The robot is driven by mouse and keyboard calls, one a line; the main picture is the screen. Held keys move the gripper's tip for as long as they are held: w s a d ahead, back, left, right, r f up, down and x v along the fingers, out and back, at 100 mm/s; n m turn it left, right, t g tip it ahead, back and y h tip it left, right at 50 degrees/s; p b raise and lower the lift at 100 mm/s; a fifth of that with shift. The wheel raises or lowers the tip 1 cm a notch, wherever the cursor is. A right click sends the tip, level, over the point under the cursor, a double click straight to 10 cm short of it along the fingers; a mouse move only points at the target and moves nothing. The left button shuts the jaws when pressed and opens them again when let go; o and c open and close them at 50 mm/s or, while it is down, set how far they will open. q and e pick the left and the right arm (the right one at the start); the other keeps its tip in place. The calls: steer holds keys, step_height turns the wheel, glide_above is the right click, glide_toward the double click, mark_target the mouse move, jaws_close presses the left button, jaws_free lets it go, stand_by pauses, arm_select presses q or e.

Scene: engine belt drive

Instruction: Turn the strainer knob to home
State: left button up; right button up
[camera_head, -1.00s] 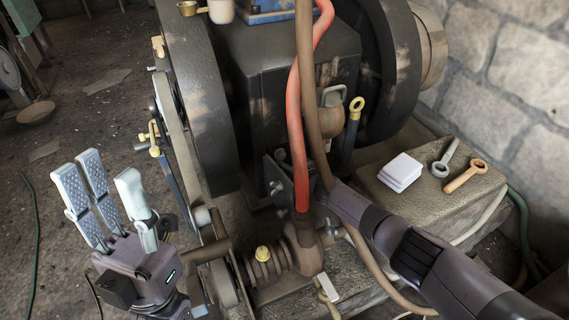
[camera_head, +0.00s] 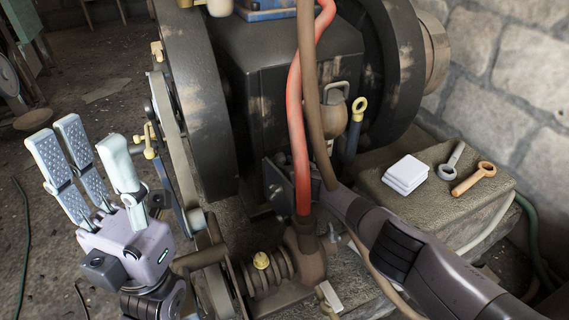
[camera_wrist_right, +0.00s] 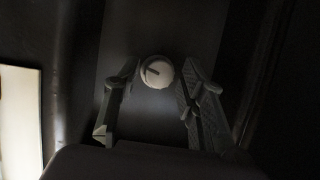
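The strainer knob (camera_wrist_right: 156,72) shows in the right wrist view as a small pale round knob with a dark pointer line, set on a dark surface. My right gripper (camera_wrist_right: 161,66) has its fingers apart, one on each side of the knob. The left fingertip is very near the knob; a small gap shows at the right one. Contact cannot be made out. My left gripper (camera_head: 90,155) is open and empty, fingers up, left of the engine.
Red hose (camera_head: 297,120) and brown hose (camera_head: 314,110) hang in front of the engine block (camera_head: 262,85). A large wheel (camera_head: 197,100) stands at left.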

jaws_close()
steer(key=shift+n+h, duration=0.3)
steer(key=shift+n, duration=0.1)
stand_by(0.4)
steer(key=shift+o, duration=1.3)
jaws_free()
steer(key=shift+r, duration=0.15)
